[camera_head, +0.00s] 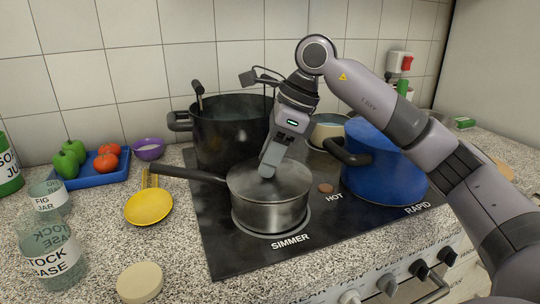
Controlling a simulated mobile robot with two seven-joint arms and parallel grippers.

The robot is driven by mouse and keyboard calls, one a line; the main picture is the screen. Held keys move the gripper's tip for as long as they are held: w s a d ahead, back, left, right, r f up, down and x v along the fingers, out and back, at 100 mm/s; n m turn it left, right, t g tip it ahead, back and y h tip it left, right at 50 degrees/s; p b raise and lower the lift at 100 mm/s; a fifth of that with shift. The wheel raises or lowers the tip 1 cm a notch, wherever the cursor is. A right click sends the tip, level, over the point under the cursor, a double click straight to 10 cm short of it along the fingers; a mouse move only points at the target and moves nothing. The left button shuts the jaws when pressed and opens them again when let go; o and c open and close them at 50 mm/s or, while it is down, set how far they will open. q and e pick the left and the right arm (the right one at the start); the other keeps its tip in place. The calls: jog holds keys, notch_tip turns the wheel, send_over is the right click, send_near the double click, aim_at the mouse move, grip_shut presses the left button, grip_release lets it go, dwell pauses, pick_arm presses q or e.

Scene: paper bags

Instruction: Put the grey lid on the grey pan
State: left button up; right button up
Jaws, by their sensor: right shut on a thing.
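The grey pan (270,216) stands on the hob ring marked SIMMER, its long dark handle pointing left. The grey lid (292,182) lies level over the pan's mouth and looks to be at the rim; I cannot tell any small gap. My right gripper (267,172) reaches down from above and is shut on the lid near its middle, hiding the grip point. My left gripper is not in view.
A tall black pot (225,135) stands behind the pan. A blue pot (385,170) stands to the right, and a cream pot (328,130) behind.

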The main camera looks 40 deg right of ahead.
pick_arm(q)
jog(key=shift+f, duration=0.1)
pick_arm(e)
jog(key=shift+f, duration=0.3)
jog(key=o, duration=1.6)
jog(key=shift+o, duration=0.2)
jog(key=shift+r, duration=0.1)
jog(key=shift+r+p, duration=0.8)
jog(key=shift+r, duration=0.1)
notch_tip(320, 180, up, 3)
jog(key=p, duration=0.3)
jog(key=shift+r, duration=0.2)
jog(key=shift+r+p, duration=0.85)
jog(key=shift+r, duration=0.05)
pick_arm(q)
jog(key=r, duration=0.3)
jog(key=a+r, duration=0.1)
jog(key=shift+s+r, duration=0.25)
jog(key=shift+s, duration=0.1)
pick_arm(e)
jog(key=shift+f, duration=0.1)
